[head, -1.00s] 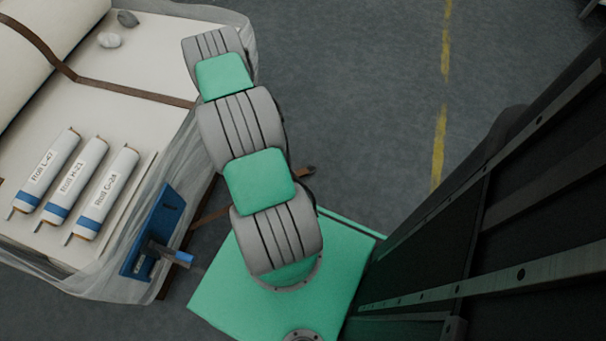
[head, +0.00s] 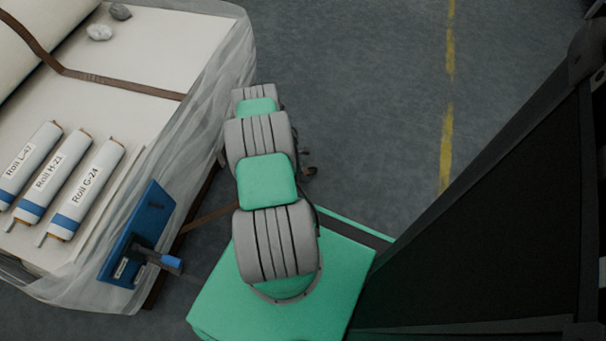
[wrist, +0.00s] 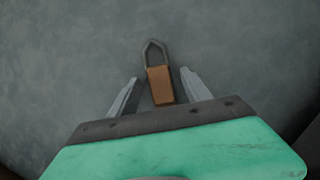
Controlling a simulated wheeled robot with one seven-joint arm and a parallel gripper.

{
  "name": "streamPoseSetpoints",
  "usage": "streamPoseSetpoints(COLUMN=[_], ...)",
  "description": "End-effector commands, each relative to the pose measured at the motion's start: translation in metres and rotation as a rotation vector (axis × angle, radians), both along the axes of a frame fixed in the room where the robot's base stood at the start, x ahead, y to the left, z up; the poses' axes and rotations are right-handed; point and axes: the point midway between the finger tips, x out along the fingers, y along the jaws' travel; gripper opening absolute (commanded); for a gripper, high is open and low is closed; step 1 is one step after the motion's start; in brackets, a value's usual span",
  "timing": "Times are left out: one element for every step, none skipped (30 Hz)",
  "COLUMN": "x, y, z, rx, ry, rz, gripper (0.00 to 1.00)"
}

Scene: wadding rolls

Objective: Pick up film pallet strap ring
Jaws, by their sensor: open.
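The film pallet strap ring (wrist: 156,49) shows in the wrist view as a dark grey metal loop, pointed at its far end, with a brown strap piece (wrist: 160,85) attached to it. It is seen against the grey floor. My gripper (wrist: 159,76) is open, with one finger to each side of the brown piece and a gap on both sides. The loop shows just beyond the fingertips. I cannot tell how far below the fingers it lies. In the head view my arm hides the gripper, and I cannot make out the ring for sure.
A film-wrapped pallet (head: 212,75) stands at the left, with labelled rolls (head: 87,190), two stones (head: 100,32) and a blue panel with a handle (head: 138,232). A brown strap (head: 207,217) runs from it under my arm. The floor (head: 370,90) at the right is open.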

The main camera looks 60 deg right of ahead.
Motion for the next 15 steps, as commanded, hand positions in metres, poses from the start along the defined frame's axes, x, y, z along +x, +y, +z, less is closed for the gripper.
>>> streamPoseSetpoints(x=[-0.0001, -0.0001, -0.0001, -0.0001, 0.0, 0.0, 0.0, 0.0001, 0.0001, 0.0001, 0.0001, 0.0001, 0.0001, 0.0001, 0.0001], y=[0.0003, 0.0005, 0.0005, 0.0005, 0.0004, 0.0005, 0.0005, 0.0005, 0.0005, 0.0006, 0.0005, 0.0006, 0.0006, 0.0006, 0.0006], z=[0.0003, 0.0003, 0.0003, 0.0003, 0.0004, 0.0004, 0.0004, 0.0005, 0.0005, 0.0004, 0.0005, 0.0004, 0.0004, 0.0004, 0.0004], rx=[0.001, 0.001, 0.001, 0.001, 0.001, 0.001, 0.001, 0.001, 0.001, 0.001, 0.001, 0.001, 0.001, 0.001, 0.001], ry=[0.001, 0.001, 0.001, 0.001, 0.001, 0.001, 0.001, 0.001, 0.001, 0.001, 0.001, 0.001, 0.001, 0.001, 0.001], rz=[0.0, 0.0, 0.0, 0.0, 0.0, 0.0, 0.0, 0.0, 0.0, 0.0, 0.0, 0.0, 0.0, 0.0, 0.0], gripper=[0.54, 0.51, 0.48, 0.46, 0.43, 0.4, 0.38, 0.35, 0.32, 0.29, 0.27, 0.24, 0.21, 0.19, 0.15])
